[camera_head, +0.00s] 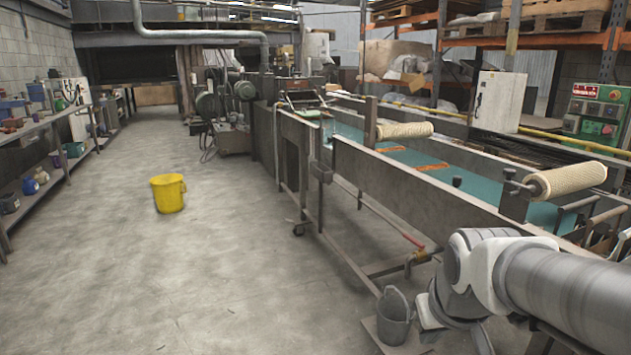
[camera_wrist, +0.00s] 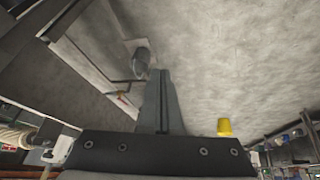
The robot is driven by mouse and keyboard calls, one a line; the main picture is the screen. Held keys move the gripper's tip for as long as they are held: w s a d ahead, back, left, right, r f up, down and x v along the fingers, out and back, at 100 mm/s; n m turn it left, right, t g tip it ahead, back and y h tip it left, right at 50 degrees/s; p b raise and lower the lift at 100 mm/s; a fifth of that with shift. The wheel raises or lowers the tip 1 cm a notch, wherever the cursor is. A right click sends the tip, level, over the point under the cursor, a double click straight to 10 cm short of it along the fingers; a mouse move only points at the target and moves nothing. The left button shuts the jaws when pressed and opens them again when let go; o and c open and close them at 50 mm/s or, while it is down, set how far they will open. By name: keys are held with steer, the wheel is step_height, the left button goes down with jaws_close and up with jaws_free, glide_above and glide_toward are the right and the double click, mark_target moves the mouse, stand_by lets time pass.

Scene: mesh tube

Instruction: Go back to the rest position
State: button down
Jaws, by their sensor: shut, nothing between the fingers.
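My gripper (camera_wrist: 161,76) shows in the wrist view with its two dark fingers pressed together and nothing between them. The fingers stand out over the bare concrete floor. In the head view my white and grey arm reaches in from the lower right, and the gripper itself is not seen there. A grey bucket (camera_head: 394,318) stands on a flat board beside my arm, close to it in the picture. In the wrist view a grey bucket (camera_wrist: 140,62) shows just left of the fingertips, apart from them in depth as far as I can tell.
A yellow bucket (camera_head: 168,194) stands on the open floor. A long conveyor machine (camera_head: 390,190) with mesh rollers (camera_head: 565,180) runs along the right. Shelves (camera_head: 45,150) line the left wall.

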steer(key=s+a+r, duration=0.3)
steer(key=s, duration=0.7)
step_height(320, 180, up, 21)
steer(key=p, duration=2.1)
steer(key=shift+s+a+m+y, duration=0.15)
steer(key=shift+m+y, duration=0.15)
steer(key=shift+m, duration=0.1)
